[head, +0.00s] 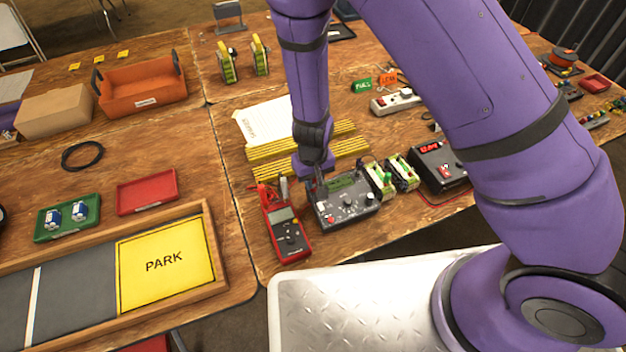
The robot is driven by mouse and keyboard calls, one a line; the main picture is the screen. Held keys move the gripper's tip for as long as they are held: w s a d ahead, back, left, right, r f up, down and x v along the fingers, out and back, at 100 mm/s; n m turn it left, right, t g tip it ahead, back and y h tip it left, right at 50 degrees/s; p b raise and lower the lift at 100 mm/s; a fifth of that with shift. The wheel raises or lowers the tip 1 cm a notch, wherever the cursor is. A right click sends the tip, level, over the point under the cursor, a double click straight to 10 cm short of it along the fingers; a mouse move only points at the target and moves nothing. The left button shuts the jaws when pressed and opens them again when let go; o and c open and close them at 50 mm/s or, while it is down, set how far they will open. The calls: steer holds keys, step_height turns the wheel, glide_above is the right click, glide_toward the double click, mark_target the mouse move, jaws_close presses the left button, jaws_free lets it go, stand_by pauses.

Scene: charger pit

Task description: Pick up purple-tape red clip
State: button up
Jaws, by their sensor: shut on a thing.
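My gripper (317,180) points down at the top left edge of a grey charger box (345,201) with a green display and knobs. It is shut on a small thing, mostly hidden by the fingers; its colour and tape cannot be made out. A red multimeter (287,232) lies just left of the charger box. Red leads or clips (264,192) show at its upper end, too small to tell if any has purple tape. I cannot make out the purple-tape red clip for sure.
Right of the charger box stand green-and-white blocks (381,178) and a black box with a red display (439,165). Yellow strips (300,152) lie behind my gripper. A white power strip (396,101) is further back.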

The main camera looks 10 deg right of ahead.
steer(key=shift+r, duration=0.85)
steer(key=s+r, duration=0.2)
steer(key=s, duration=1.4)
steer(key=shift+d+r, duration=0.15)
